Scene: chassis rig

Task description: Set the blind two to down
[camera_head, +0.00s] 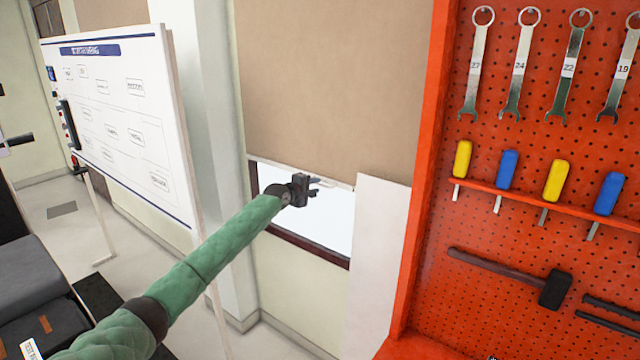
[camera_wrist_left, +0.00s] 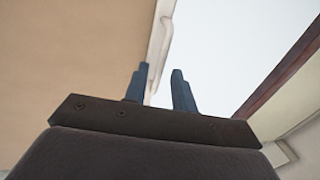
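A tan roller blind (camera_head: 335,80) covers most of a window in the head view, with a pale bottom bar (camera_head: 285,168) and a strip of bright window (camera_head: 335,215) below it. My left gripper (camera_head: 318,183) is at the bottom bar, in front of the window. In the left wrist view, its two fingers (camera_wrist_left: 160,85) stand a little apart beside the blind's lower edge (camera_wrist_left: 158,45), with the tan blind (camera_wrist_left: 70,60) to the left. No part of the blind clearly lies between the fingertips. My right gripper is not in view.
An orange pegboard (camera_head: 540,230) with wrenches, screwdrivers and a hammer stands at the right. A pale panel (camera_head: 378,260) stands between it and the window. A whiteboard (camera_head: 120,120) stands at the left, close to my left arm.

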